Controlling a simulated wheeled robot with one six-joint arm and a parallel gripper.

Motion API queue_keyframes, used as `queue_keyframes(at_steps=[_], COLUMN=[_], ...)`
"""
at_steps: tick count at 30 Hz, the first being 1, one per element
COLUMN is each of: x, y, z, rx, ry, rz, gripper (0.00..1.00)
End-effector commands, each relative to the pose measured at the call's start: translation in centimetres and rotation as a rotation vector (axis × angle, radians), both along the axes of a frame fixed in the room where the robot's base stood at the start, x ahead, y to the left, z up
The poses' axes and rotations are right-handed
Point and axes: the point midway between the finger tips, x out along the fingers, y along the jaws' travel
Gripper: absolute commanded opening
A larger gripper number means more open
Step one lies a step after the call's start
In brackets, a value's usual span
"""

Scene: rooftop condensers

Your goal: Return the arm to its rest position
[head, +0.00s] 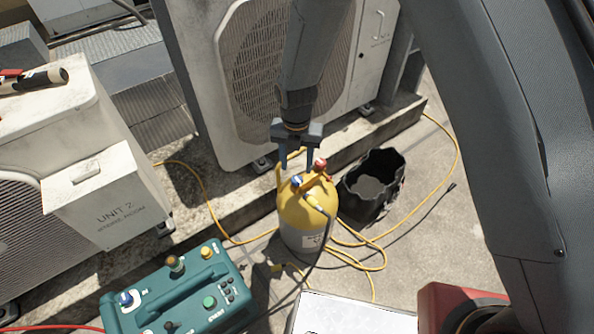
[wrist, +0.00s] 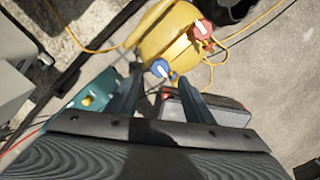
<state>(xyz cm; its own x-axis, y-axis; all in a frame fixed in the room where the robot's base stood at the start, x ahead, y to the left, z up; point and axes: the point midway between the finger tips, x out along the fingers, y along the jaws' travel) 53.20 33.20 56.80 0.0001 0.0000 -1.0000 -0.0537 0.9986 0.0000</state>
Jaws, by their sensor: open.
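My gripper (head: 297,158) hangs from my arm in the head view, pointing down, with its two fingers apart and nothing seen between them. In that picture its fingertips overlap the top of a yellow cylinder (head: 302,215) with a blue and a red valve knob; I cannot tell whether they touch. In the wrist view, my gripper (wrist: 155,88) shows two spread fingers pointing toward the yellow cylinder (wrist: 170,35), with the blue knob near the fingertips. My arm's upper link fills the right side of the head view.
A teal machine (head: 180,292) stands at the lower left. A black bucket (head: 372,185) sits right of the cylinder. Yellow hose (head: 215,205) loops over the concrete. A condenser (head: 270,75) stands behind, and the UNIT 2 condenser (head: 60,170) at left has a tool on top. Free floor lies right of the bucket.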

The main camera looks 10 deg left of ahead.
Motion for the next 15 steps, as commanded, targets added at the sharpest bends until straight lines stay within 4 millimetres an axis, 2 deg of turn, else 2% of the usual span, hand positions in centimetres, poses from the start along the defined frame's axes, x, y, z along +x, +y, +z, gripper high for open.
queue_keyframes(at_steps=[3, 6, 15], x=[0.0, -0.1, -0.1], y=[0.0, 0.0, 0.0], z=[1.3, 1.7, 1.8], rx=[0.000, 0.000, -0.001], ry=[0.000, 0.000, 0.001], rz=[0.000, 0.000, 0.001], gripper=[0.47, 0.47, 0.47])
